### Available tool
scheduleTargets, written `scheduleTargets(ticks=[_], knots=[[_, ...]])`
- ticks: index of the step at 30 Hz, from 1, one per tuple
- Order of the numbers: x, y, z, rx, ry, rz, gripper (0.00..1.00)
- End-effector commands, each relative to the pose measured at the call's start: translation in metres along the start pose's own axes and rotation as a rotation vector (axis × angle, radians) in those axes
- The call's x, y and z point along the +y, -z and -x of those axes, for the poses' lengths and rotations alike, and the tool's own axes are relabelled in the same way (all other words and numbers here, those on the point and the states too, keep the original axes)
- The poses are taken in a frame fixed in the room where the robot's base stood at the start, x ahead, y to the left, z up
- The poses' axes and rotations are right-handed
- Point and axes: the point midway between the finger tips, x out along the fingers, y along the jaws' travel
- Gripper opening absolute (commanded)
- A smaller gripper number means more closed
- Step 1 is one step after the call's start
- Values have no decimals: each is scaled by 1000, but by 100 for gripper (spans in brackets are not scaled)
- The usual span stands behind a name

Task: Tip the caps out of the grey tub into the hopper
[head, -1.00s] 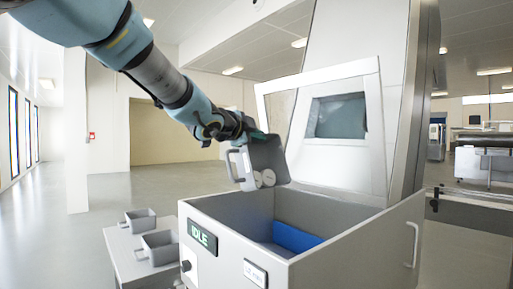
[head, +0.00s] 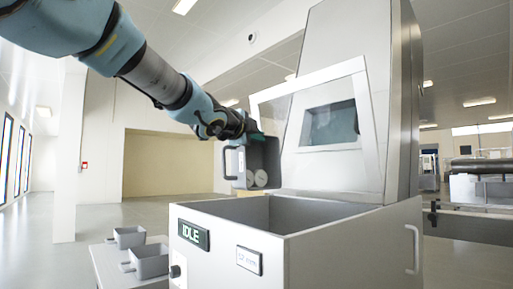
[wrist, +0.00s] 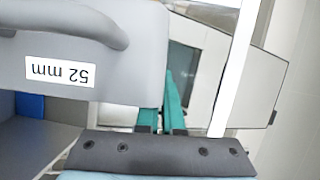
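The grey tub (head: 270,152) hangs from my gripper (head: 256,136) above the hopper's left rear part. It is tilted, with its open side partly toward the head camera. In the wrist view the tub (wrist: 120,75) fills the upper left, with a handle and an upside-down "52 mm" label. My gripper's teal fingers (wrist: 161,112) are closed at its edge; the exact contact is partly hidden. The grey hopper (head: 345,250) is an open-topped box; its floor is hidden in the head view.
The hopper carries an "IDLE" display (head: 194,234) and a label (head: 249,260). A windowed, sloped housing (head: 333,122) rises behind it. Two grey tubs (head: 149,262) stand on a low table (head: 106,262) at the left. Blue shows inside the hopper in the wrist view.

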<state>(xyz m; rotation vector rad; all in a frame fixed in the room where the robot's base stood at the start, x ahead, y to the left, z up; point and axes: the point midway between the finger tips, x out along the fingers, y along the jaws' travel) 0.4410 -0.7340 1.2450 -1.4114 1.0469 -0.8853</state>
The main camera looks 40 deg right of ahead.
Motion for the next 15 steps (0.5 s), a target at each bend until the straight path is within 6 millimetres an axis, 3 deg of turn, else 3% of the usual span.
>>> scheduleTargets(ticks=[15], knots=[[16,8,4,2,65,-148,0]])
